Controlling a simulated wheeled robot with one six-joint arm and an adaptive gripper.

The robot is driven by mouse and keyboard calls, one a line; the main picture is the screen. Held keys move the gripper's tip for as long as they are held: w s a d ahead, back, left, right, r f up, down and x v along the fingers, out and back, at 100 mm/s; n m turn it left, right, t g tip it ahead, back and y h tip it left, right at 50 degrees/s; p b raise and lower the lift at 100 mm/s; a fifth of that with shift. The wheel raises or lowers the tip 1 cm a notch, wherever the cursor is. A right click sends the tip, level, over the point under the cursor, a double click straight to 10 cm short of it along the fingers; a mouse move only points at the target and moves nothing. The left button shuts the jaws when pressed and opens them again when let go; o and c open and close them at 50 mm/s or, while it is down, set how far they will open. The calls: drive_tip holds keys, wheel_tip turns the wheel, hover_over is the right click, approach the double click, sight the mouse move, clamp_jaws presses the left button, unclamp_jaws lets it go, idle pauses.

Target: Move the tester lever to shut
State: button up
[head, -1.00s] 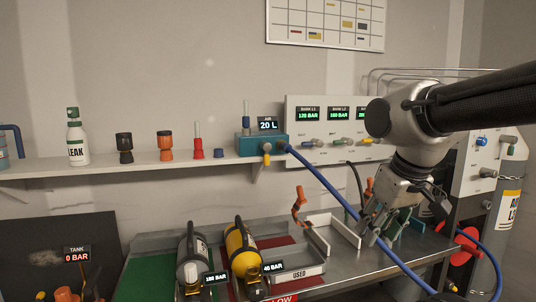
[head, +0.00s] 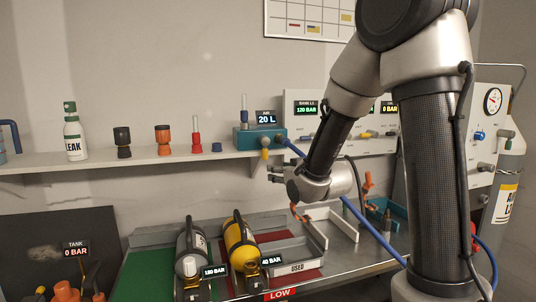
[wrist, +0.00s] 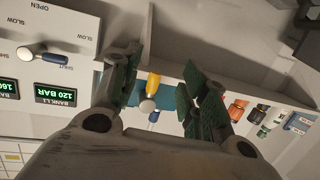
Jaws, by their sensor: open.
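The tester is a teal box (head: 247,139) on the wall shelf, with a readout of 20 L above it. Its yellow lever (head: 265,154) hangs down from a pale round pivot on the front. In the wrist view the yellow lever (wrist: 153,82) shows between my two fingers, with the pivot at its lower end. My gripper (head: 271,172) is open and empty, just below the lever and pointing left in the head view. In the wrist view my gripper (wrist: 162,60) has a finger on each side of the lever, with no clear contact.
A bank panel (head: 300,130) with several levers is right of the tester. A blue hose (head: 358,216) runs behind my arm. Below are a silver cylinder (head: 192,250), a yellow cylinder (head: 240,243) and a used tray (head: 290,257). Several fittings and a leak bottle (head: 74,138) stand on the shelf.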

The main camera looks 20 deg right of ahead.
sight(267, 152)
drive_tip(key=w+r, duration=0.1)
drive_tip(key=w, duration=0.1)
drive_tip(key=w+a+r+t, duration=0.1)
drive_tip(key=w+r, duration=0.1)
drive_tip(key=w, duration=0.1)
drive_tip(key=w+a+r+t, duration=0.1)
drive_tip(key=w, duration=0.2)
drive_tip(key=shift+r, duration=0.25)
clamp_jaws()
